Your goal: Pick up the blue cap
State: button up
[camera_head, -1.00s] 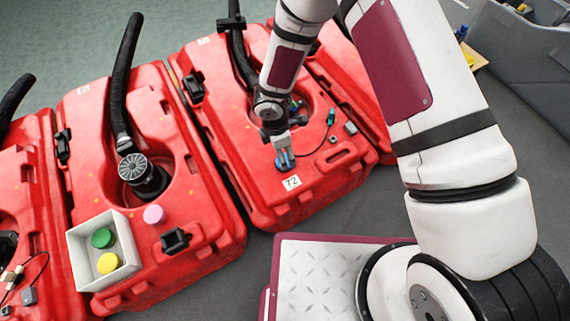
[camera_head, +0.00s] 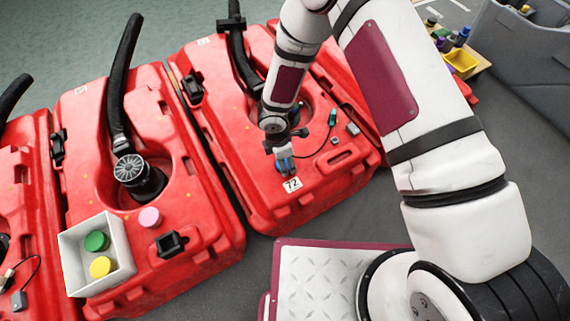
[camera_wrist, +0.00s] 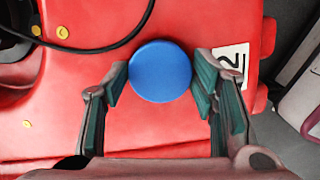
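The blue cap (camera_wrist: 161,71) is a round disc on the red tank labelled T2 (camera_head: 225,130). In the wrist view it lies between the tips of my gripper (camera_wrist: 160,85). The left finger is at or very near its edge, and a small gap seems to show at the right finger. I cannot tell whether either finger touches it. In the head view my gripper (camera_head: 285,163) is low over the tank, just behind the T2 label (camera_head: 292,184), and mostly hides the cap. The fingers are spread apart.
The neighbouring red tank (camera_head: 200,215) carries a pink cap (camera_head: 149,217) and a white box (camera_head: 72,262) with a green cap (camera_head: 96,241) and a yellow cap (camera_head: 102,267). Bottles and a yellow tray (camera_head: 462,62) stand at upper right.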

aim_at(286, 162)
jog(key=shift+c, duration=1.4)
jog(key=shift+r+p, duration=0.5)
jog(key=shift+r, duration=0.4)
notch_tip(286, 162, up, 2)
jog(key=shift+s+r+p, duration=0.1)
jog(key=shift+s+p, duration=0.05)
jog(key=shift+p, duration=0.4)
jog(key=s+d+b, duration=0.2)
jog(key=s+b, duration=0.2)
jog(key=s, duration=0.3)
jog(key=s+d+r+b, duration=0.1)
jog(key=s+d+b, duration=0.2)
jog(key=s, duration=0.5)
jog(key=shift+r+b, duration=0.2)
jog(key=shift+b, duration=0.3)
jog(key=shift+r+p, duration=0.85)
jog(key=shift+r, duration=0.1)
